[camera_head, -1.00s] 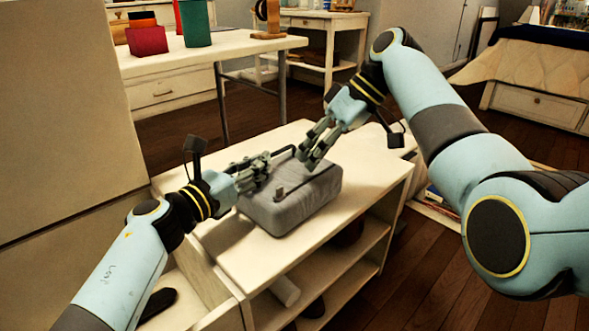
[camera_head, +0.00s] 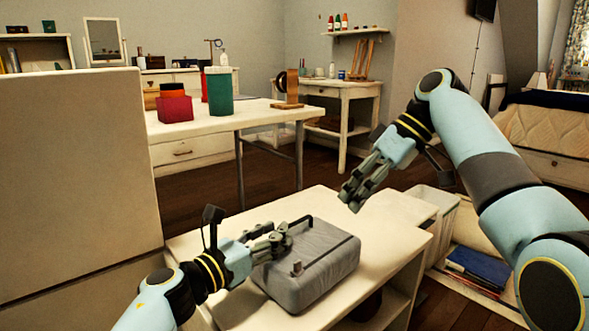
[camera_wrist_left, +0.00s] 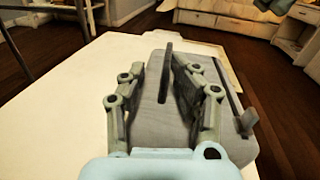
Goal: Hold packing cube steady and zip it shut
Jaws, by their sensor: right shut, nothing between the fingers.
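The grey fabric packing cube (camera_head: 325,262) lies flat on top of a low cream shelf unit. A dark zip pull (camera_head: 297,268) stands on its near top edge, and a dark handle (camera_head: 301,220) rises at its far left. In the left wrist view the zip pull (camera_wrist_left: 246,121) stands on the right beside a dark line. My left gripper (camera_head: 285,240) is at the cube's left end. Its fingers (camera_wrist_left: 158,66) are spread on either side of an upright dark strip, with a gap showing. My right gripper (camera_head: 350,198) is shut and empty, in the air beyond the cube's far right corner.
The shelf top (camera_head: 385,240) has bare room right of the cube. A large cream panel (camera_head: 75,170) stands on the left. A white table (camera_head: 255,117) with a red box (camera_head: 174,104) and a green container (camera_head: 219,92) stands behind. A pale bin (camera_head: 435,205) stands at right.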

